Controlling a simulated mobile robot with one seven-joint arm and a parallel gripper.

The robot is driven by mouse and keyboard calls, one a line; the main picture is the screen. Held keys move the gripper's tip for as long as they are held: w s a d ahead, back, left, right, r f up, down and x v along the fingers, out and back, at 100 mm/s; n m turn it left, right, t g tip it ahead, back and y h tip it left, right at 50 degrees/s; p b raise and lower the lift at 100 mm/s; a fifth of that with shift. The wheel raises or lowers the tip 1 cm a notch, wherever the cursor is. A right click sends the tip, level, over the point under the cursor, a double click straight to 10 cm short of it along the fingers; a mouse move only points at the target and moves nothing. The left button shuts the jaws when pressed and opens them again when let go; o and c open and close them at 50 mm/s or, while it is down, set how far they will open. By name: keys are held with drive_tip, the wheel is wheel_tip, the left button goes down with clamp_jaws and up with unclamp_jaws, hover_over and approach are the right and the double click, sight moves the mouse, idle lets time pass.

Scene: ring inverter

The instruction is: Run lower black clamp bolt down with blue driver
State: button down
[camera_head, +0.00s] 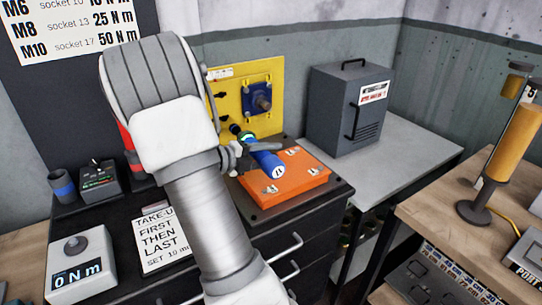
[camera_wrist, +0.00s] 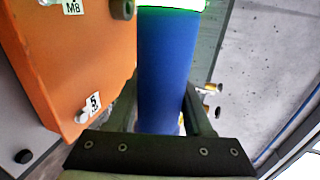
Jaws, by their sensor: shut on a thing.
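The blue driver (camera_head: 264,160) is held by my gripper (camera_head: 241,158), slanting so its dark nose, with a green lit ring, points up and left to the yellow panel. In the wrist view the blue body (camera_wrist: 167,70) sits between my dark fingers (camera_wrist: 160,118), with the green ring at the top edge. The yellow panel (camera_head: 268,78) has two black clamp bolts on its left side, an upper one (camera_head: 224,94) and a lower one (camera_head: 222,119). The driver's nose is close to the lower bolt; I cannot tell whether they touch.
An orange block (camera_head: 300,183) with tagged sockets lies on the dark cabinet just under the driver; it also fills the wrist view's left (camera_wrist: 60,60). A blue mount with a shaft (camera_head: 262,100) is on the panel. A grey box (camera_head: 350,105) stands at right.

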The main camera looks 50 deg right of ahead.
drive_tip(key=shift+w+d+r+p, duration=0.1)
drive_tip(key=shift+w+d, duration=0.2)
drive_tip(key=shift+w, duration=0.65)
drive_tip(key=shift+w+d+f+p, duration=0.1)
drive_tip(key=shift+w+d, duration=0.25)
drive_tip(key=shift+w, duration=0.6)
drive_tip(key=shift+w+d+r+p, duration=0.1)
drive_tip(key=shift+w+d, duration=0.2)
drive_tip(key=shift+w, duration=0.65)
drive_tip(key=shift+w+d+r, duration=0.1)
drive_tip(key=shift+w+d, duration=0.1)
drive_tip(key=shift+w, duration=0.45)
drive_tip(key=shift+w+d, duration=0.15)
drive_tip(key=shift+w, duration=0.45)
